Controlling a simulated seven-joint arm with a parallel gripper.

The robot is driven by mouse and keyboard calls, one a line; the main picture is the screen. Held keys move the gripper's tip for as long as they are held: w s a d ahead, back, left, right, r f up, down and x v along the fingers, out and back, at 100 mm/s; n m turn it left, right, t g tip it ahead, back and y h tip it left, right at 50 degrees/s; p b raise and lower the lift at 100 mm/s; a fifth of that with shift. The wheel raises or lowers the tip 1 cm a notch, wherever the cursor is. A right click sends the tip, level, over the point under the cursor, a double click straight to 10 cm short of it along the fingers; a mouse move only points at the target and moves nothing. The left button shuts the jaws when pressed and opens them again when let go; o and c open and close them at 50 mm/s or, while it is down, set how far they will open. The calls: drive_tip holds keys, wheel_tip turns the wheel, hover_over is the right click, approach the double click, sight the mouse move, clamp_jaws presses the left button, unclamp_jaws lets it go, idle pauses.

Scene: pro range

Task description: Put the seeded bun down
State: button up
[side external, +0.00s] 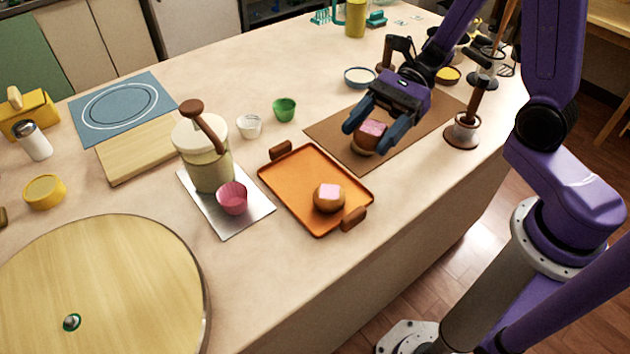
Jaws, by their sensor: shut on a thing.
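My gripper (377,127) points down over the brown mat (425,140) at the right of the counter. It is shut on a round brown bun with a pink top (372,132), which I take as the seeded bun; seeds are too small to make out. A paler brown edge shows just under the bun, close to the mat. I cannot tell whether the bun touches the mat. The fingers cover its sides. A similar brown bun with a pale pink square on top (329,198) sits on the orange tray (300,165).
A wooden-handled tool on a round base (466,125) stands right of the mat. A small blue-rimmed bowl (360,77) is behind it. Green (285,110) and white (249,126) cups and a lidded jar (205,160) stand left. Bare counter lies between tray and mat.

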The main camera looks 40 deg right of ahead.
drive_tip(key=shift+s+a, duration=0.1)
drive_tip(key=shift+a, duration=0.3)
drive_tip(key=shift+w+a+f, duration=0.25)
drive_tip(key=shift+w, duration=0.2)
drive_tip(key=shift+w+a+f, duration=0.2)
drive_tip(key=shift+w, duration=0.25)
drive_tip(key=w+a+f, duration=0.3)
drive_tip(key=w, duration=0.3)
hover_over(298, 174)
drive_tip(key=f, duration=0.5)
drive_tip(key=shift+s+d+f, duration=0.1)
drive_tip(key=shift+s+f, duration=0.05)
drive_tip(key=shift+s, duration=0.15)
drive_tip(key=shift+w+f, duration=0.35)
drive_tip(key=shift+f, duration=1.55)
drive_tip(key=shift+f, duration=0.1)
drive_tip(key=o, duration=0.7)
drive_tip(key=shift+o, duration=0.3)
